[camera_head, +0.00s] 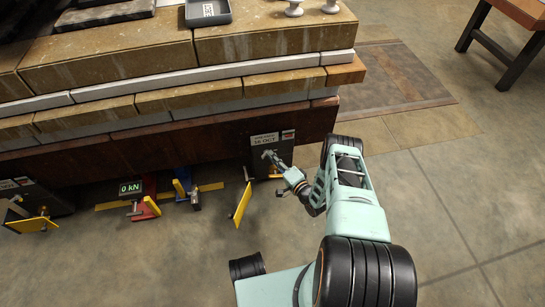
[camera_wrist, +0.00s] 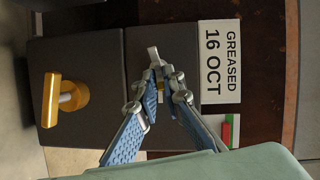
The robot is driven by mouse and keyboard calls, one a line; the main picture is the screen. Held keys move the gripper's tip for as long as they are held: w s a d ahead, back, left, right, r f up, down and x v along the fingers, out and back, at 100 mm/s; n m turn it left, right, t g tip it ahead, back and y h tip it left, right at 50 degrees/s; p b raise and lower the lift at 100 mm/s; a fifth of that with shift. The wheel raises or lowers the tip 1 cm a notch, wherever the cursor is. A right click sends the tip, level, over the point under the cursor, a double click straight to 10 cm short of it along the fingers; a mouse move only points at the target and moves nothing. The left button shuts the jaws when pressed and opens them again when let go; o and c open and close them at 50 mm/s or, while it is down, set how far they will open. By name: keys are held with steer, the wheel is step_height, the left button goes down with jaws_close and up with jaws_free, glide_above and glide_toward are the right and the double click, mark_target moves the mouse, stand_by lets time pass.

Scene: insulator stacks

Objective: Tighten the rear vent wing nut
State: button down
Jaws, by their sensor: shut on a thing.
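My gripper (camera_head: 274,160) reaches the dark box (camera_head: 242,147) under the stack, at its face below the "16 OCT" label. In the wrist view my gripper (camera_wrist: 162,78) has its two blue-padded fingers closed together on a small grey metal wing nut (camera_wrist: 153,54). One wing sticks out past the fingertips; the rest of the nut is hidden between them. A bit of brass colour shows behind the fingers. The wrist view does not show how far the nut is turned.
A yellow handle with a metal pin (camera_wrist: 66,98) stands out from the box, left of my fingers in the wrist view. A yellow plate (camera_head: 242,205) juts out near the floor. A 0 kN display (camera_head: 130,188) and red and blue clamps stand further left.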

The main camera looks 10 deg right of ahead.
steer(key=shift+f+m+t, duration=0.15)
steer(key=shift+m+t, duration=0.15)
steer(key=shift+m, duration=0.7)
steer(key=shift+w+y, duration=0.1)
steer(key=shift+y, duration=0.2)
steer(key=c, duration=2.1)
jaws_free()
steer(key=v, duration=0.7)
steer(key=shift+s, duration=0.35)
